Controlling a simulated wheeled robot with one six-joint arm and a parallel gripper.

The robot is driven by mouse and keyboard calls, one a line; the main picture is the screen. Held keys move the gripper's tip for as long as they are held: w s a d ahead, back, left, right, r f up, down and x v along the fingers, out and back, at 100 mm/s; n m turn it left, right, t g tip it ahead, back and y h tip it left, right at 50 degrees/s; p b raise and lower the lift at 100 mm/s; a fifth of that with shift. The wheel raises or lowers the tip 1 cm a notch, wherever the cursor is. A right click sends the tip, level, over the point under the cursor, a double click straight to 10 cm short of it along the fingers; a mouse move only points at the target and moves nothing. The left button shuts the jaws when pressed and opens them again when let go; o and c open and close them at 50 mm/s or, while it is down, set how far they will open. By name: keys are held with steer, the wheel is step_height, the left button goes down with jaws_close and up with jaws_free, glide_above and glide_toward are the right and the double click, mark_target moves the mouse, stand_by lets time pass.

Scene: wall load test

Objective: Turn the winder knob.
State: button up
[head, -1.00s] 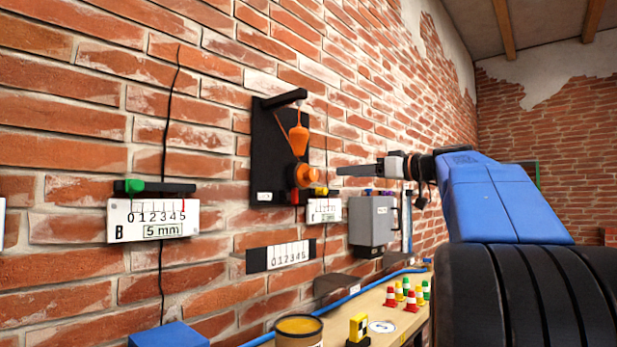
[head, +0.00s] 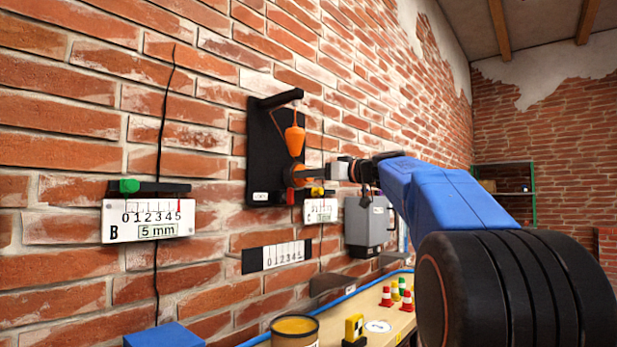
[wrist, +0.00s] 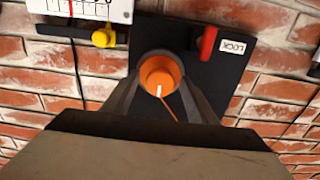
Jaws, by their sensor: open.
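The winder knob is a round orange knob (head: 291,178) with a white mark on its face, on a black wall board (head: 258,150). It shows more fully in the wrist view (wrist: 160,73). My gripper (head: 308,174) reaches it from the right. In the wrist view the fingers of my gripper (wrist: 160,84) stand apart, one on each side of the knob. I cannot tell whether they touch it. An orange plumb bob (head: 295,140) hangs on a cord from the board's top arm, above the knob.
A red lever (wrist: 207,42) sits beside a LOCK label (wrist: 236,47), close to the knob. A yellow knob (wrist: 104,38) is beside a scale plate (wrist: 75,8). A grey box (head: 367,222) is on the wall. The bench (head: 385,320) below holds small striped cones (head: 407,301) and a tin (head: 295,330).

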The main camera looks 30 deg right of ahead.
steer(key=shift+w+a, duration=0.25)
steer(key=shift+w, duration=0.4)
steer(key=shift+c, duration=0.6)
steer(key=c, duration=0.9)
